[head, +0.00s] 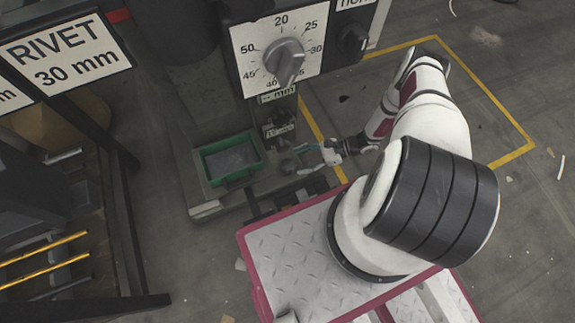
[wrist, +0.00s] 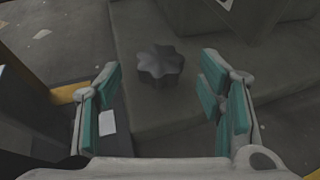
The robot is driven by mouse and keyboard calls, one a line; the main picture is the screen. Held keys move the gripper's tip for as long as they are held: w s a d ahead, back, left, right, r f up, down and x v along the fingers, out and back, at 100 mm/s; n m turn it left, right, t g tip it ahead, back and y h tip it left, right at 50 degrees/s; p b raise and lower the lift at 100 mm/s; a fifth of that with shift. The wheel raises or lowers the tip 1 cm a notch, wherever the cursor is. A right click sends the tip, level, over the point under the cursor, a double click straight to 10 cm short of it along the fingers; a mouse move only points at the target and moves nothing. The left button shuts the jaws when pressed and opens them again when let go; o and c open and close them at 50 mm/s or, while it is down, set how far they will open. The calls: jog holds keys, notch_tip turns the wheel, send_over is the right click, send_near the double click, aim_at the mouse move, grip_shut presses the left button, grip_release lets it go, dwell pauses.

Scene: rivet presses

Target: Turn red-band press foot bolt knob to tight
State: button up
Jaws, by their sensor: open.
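The foot bolt knob (wrist: 160,65) is a dark grey lobed knob on the press's base plate (wrist: 135,25). In the wrist view it lies ahead of my open fingers, roughly centred between them, and nothing touches it. My gripper (wrist: 160,85) has teal pads spread wide, with nothing held. In the head view my gripper (head: 303,160) is low beside the press base, just right of the small knob (head: 289,166). The press (head: 235,60) has a dial.
A green tray (head: 230,160) sits on the press base, left of the knob. The dial panel (head: 277,45) overhangs above. A dark rack with a "RIVET 30 mm" sign (head: 65,52) stands at left. Yellow floor lines (head: 480,85) mark open floor at right.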

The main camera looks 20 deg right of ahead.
aim_at(290, 164)
jog(key=shift+b+x, duration=0.65)
jog(key=shift+x, duration=2.15)
jog(key=shift+c, duration=0.2)
jog(key=c, duration=1.1)
